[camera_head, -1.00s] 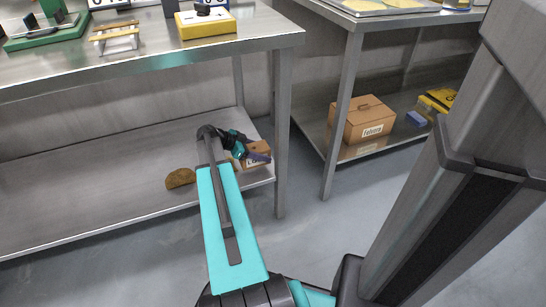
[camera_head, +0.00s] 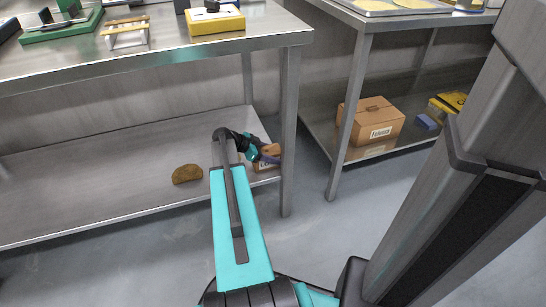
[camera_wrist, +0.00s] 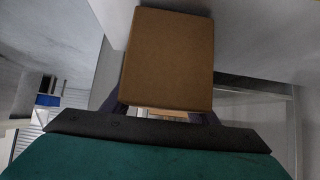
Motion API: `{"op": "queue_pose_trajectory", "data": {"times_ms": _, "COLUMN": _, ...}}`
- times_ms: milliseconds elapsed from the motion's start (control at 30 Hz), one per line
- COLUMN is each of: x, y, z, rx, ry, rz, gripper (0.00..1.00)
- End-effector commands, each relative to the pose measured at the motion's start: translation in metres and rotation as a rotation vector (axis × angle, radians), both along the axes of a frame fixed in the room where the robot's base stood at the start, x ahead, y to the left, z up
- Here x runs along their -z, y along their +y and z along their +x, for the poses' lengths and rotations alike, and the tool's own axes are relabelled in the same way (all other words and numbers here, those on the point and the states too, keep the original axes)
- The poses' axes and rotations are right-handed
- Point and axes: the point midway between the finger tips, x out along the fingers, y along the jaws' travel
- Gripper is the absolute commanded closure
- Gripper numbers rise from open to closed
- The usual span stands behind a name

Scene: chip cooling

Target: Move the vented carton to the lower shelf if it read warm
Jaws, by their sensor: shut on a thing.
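A small brown carton (camera_head: 266,166) with a white label is at the right end of the lower shelf (camera_head: 100,190) of the left steel table. My gripper (camera_head: 264,156) is at this carton, partly hidden by my arm. In the wrist view the plain brown face of the carton (camera_wrist: 170,58) fills the upper middle, with my dark gripper fingers (camera_wrist: 158,110) at its two sides. The gripper is shut on it. I cannot tell whether the carton rests on the shelf or hangs just above it. Vent holes are not visible.
A brown lump (camera_head: 187,174) lies on the lower shelf left of my arm. A table leg (camera_head: 289,130) stands just right of the carton. A larger carton labelled "Failures" (camera_head: 372,122) and a blue block (camera_head: 427,121) sit on the right table's lower shelf. The shelf's left part is clear.

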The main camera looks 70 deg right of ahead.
Motion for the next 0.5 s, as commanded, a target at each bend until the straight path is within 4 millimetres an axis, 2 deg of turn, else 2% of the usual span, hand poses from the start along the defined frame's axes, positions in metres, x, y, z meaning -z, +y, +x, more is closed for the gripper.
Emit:
{"op": "queue_pose_trajectory", "data": {"times_ms": 433, "x": 0.0039, "y": -0.0006, "z": -0.0004, "rx": 0.001, "ry": 0.0, "rz": -0.001, "gripper": 0.85}}
{"op": "queue_pose_trajectory", "data": {"times_ms": 467, "x": 0.0038, "y": -0.0005, "z": -0.0004, "rx": 0.001, "ry": 0.0, "rz": 0.0, "gripper": 0.44}}
{"op": "queue_pose_trajectory", "data": {"times_ms": 500, "x": 0.0034, "y": -0.0004, "z": -0.0005, "rx": 0.001, "ry": 0.0, "rz": 0.0, "gripper": 0.37}}
